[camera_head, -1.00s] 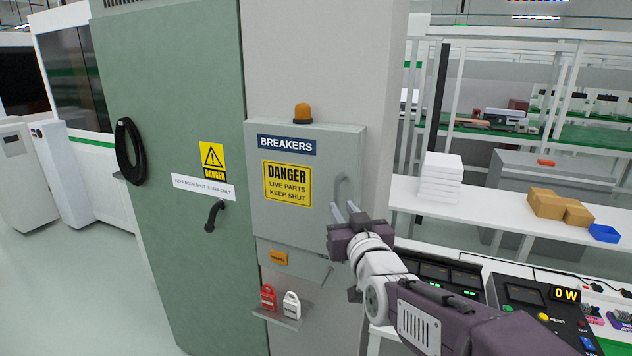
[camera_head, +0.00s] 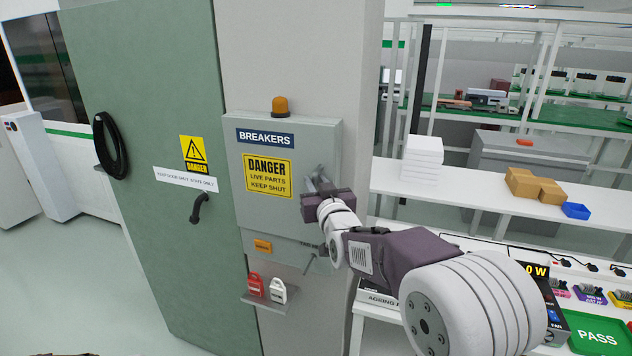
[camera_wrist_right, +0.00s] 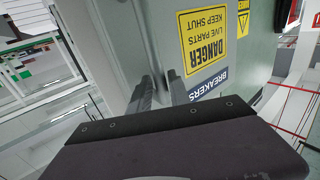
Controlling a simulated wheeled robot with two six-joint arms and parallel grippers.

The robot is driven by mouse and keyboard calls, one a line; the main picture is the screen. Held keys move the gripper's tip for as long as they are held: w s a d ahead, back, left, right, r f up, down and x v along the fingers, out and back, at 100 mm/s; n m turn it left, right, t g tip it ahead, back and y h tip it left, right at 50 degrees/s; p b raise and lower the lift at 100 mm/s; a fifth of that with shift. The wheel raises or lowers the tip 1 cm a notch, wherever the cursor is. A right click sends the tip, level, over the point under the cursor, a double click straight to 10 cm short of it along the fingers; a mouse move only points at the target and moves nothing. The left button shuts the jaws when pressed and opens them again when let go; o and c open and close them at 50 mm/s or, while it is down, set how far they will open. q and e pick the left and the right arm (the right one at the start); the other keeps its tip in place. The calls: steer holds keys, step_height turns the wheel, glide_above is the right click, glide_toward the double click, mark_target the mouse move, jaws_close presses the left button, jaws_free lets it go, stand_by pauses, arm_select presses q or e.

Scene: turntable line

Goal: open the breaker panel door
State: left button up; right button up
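The breaker panel door (camera_head: 295,205) is a grey-green door with a BREAKERS label and a yellow danger sign. It looks closed in its box on the grey column. Its handle (camera_head: 321,172) is at the door's right side, partly hidden by my right gripper. My right gripper (camera_head: 316,182) is at the handle with its fingers apart. In the right wrist view, the two fingers (camera_wrist_right: 160,86) point at the door beside the danger sign, with a gap between them. Whether they touch the handle is unclear. My left gripper is not in view.
An orange beacon (camera_head: 280,106) tops the box. Below is a small shelf (camera_head: 268,300) with red and white lockout tags. A green cabinet (camera_head: 145,130) with a black handle stands to the left. A white bench (camera_head: 465,196) with boxes lies to the right.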

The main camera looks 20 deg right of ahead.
jaws_close()
stand_by(1.3)
